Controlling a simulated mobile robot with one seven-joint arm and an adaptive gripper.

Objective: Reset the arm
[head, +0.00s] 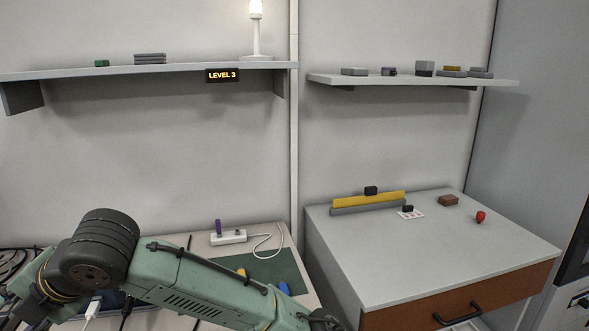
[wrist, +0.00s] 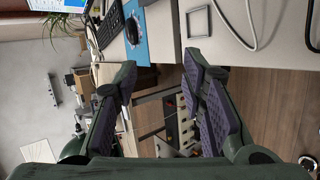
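My arm, green with a black joint, crosses the lower left of the head view and runs toward the bottom middle. My gripper (wrist: 158,85) shows in the wrist view with its two dark ridged finger pads wide apart. Nothing is between the fingers; the floor and furniture show through the gap. My gripper's fingers are out of the head view.
A drawer cabinet (head: 430,255) stands right, with a yellow bar (head: 368,200) and a red object (head: 481,216) on top. A white socket block (head: 228,237) sits on the desk. Shelves (head: 150,70) hang above. The wrist view shows a keyboard (wrist: 112,24) and desk edges.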

